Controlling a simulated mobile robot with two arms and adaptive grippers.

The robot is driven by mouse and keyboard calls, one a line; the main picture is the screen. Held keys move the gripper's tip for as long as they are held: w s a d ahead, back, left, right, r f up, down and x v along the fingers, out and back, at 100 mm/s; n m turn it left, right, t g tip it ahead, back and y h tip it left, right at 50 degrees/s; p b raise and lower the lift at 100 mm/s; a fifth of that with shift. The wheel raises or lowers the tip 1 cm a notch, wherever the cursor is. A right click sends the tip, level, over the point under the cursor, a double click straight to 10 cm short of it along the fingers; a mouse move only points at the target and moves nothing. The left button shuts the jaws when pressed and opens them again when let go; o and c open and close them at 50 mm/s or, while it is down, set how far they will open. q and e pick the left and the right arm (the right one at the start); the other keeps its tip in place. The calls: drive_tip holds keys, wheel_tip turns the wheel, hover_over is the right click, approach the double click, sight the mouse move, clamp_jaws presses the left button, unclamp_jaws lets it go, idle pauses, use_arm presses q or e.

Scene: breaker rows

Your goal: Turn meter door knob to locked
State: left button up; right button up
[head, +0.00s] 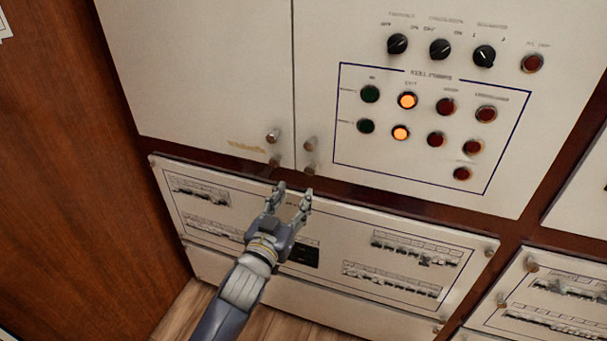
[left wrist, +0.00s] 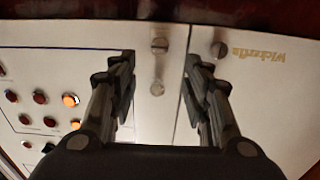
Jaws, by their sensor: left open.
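Two pale cabinet doors meet at a vertical seam. I cannot read which one is the meter door's. My left gripper (head: 292,190) is open and empty, just below these knobs in the head view. In the left wrist view, which is upside down, the right door's lower knob (left wrist: 160,46) and upper knob (left wrist: 157,89) show between the open fingers (left wrist: 158,70). My right gripper is not in view.
The right door carries black rotary switches (head: 440,48), red buttons (head: 446,107) and lit orange lamps (head: 408,100). Below is a breaker panel (head: 345,225) with rows of switches, behind my left arm. A brown wooden side (head: 60,150) stands at the left.

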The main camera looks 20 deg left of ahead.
sight(309, 171)
use_arm(q)
drive_tip(key=w, duration=0.5)
drive_tip(key=w+p, duration=0.1)
drive_tip(key=w, duration=0.3)
drive_tip(key=shift+w+d+f, duration=0.1)
drive_tip(key=shift+w+d, duration=0.1)
drive_tip(key=shift+w, duration=0.2)
drive_tip(key=shift+c, duration=0.3)
clamp_jaws()
